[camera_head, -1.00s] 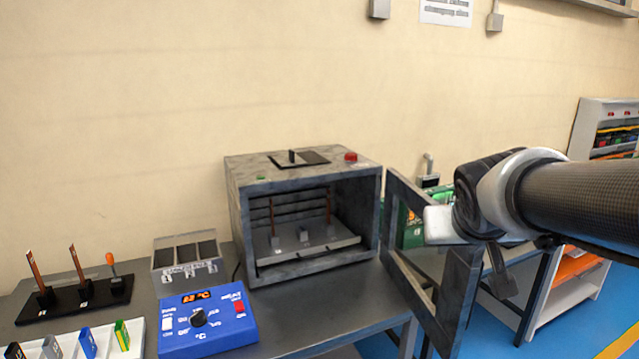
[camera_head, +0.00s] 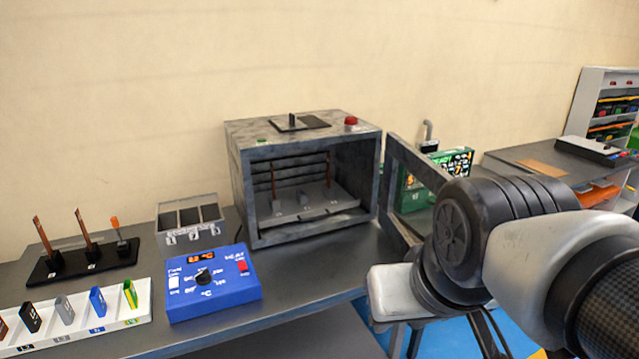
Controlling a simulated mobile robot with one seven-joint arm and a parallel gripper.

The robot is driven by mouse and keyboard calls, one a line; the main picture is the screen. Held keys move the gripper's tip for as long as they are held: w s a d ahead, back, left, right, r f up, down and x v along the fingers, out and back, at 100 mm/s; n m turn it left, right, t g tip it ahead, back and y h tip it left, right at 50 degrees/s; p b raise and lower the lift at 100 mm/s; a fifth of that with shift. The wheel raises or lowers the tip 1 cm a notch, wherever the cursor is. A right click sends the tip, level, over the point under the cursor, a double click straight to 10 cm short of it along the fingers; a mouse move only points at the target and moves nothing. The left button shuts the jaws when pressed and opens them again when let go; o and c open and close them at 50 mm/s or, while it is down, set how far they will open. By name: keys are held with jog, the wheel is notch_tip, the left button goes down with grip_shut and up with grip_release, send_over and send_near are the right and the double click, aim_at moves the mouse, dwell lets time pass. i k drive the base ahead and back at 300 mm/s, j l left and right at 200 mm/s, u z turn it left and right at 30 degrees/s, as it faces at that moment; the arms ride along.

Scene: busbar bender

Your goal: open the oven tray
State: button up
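The oven (camera_head: 340,150) is a grey box on the table against the wall. Its framed door (camera_head: 412,165) hangs open to the right, its lower part hidden behind my arm. The oven tray (camera_head: 315,218) is a grey plate low inside the cavity, with its front edge near the opening. Small grey blocks and copper-coloured upright strips stand on it. My arm fills the lower right, in front of and right of the oven. No gripper fingers can be made out, and nothing of mine touches the tray.
A blue control box (camera_head: 213,286) stands in front of the oven on the left. A grey compartment bin (camera_head: 188,218), a black stand (camera_head: 80,262) and a white rack (camera_head: 130,318) lie farther left. A green box (camera_head: 450,165) is behind the door. The strip before the oven is clear.

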aim_at(301, 202)
jog(key=i+l+u, duration=0.1)
jog(key=l+u, duration=1)
jog(key=l, duration=1.55)
jog(key=k+l, duration=0.1)
jog(key=l, duration=0.55)
jog(key=i+j, duration=0.1)
jog(key=j, duration=0.35)
jog(key=i+j, duration=0.1)
jog(key=j, duration=0.4)
jog(key=i+j, duration=0.15)
jog(key=j, duration=0.3)
jog(key=i+j, duration=0.1)
jog(key=j, duration=0.35)
jog(key=u, duration=0.05)
